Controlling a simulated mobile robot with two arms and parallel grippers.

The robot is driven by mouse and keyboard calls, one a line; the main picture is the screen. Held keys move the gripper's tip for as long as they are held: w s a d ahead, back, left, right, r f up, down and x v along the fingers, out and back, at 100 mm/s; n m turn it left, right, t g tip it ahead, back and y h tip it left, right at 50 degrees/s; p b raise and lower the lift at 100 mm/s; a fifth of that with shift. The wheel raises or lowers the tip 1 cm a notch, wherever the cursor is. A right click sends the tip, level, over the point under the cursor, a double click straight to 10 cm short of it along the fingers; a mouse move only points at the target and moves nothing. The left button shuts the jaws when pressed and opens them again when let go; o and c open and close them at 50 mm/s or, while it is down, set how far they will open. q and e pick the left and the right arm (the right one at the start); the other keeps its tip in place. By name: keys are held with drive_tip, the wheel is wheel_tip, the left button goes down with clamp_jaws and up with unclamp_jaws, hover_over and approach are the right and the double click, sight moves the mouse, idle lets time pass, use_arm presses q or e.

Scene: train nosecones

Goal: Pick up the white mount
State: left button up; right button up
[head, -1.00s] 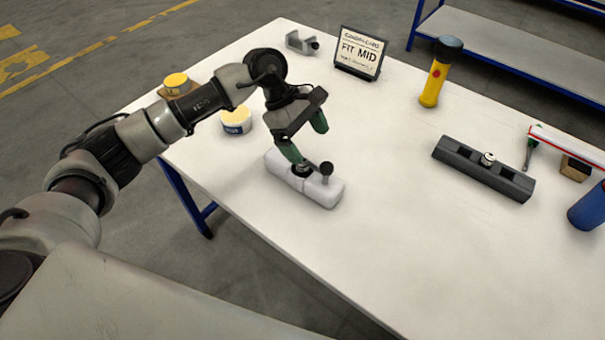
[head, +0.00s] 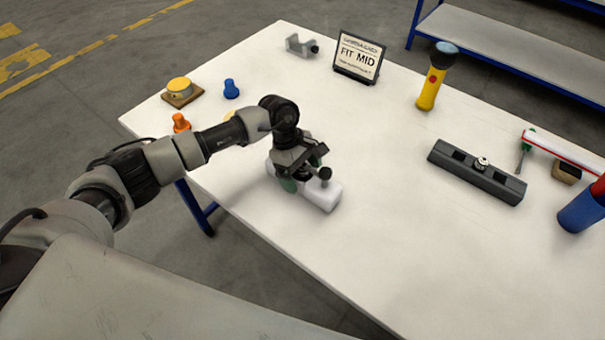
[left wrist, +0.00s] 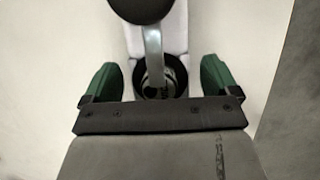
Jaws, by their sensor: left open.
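The white mount (head: 325,196) is a long, low white block lying on the table, with a dark round knob on a stem standing up from it. My left gripper (head: 297,181) is over its far-left part and hides that end in the head view. In the left wrist view the white mount (left wrist: 165,40) runs up between the two green fingers of my left gripper (left wrist: 158,80). The fingers are open, one on each side, with gaps beside the mount. A dark round socket with the metal stem in it shows between them. My right gripper is not in view.
A dark grey rail (head: 450,160), a yellow flashlight (head: 429,92) and a sign (head: 358,56) stand on the white table (head: 420,260). A yellow button (head: 180,87), a blue peg (head: 231,89) and an orange peg (head: 180,122) lie left, near my arm. The table's front is clear.

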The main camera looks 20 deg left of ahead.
use_arm(q)
drive_tip(key=shift+d+f, duration=0.1)
drive_tip(key=shift+f, duration=0.15)
drive_tip(key=c, duration=1.1)
drive_tip(key=shift+r, duration=0.15)
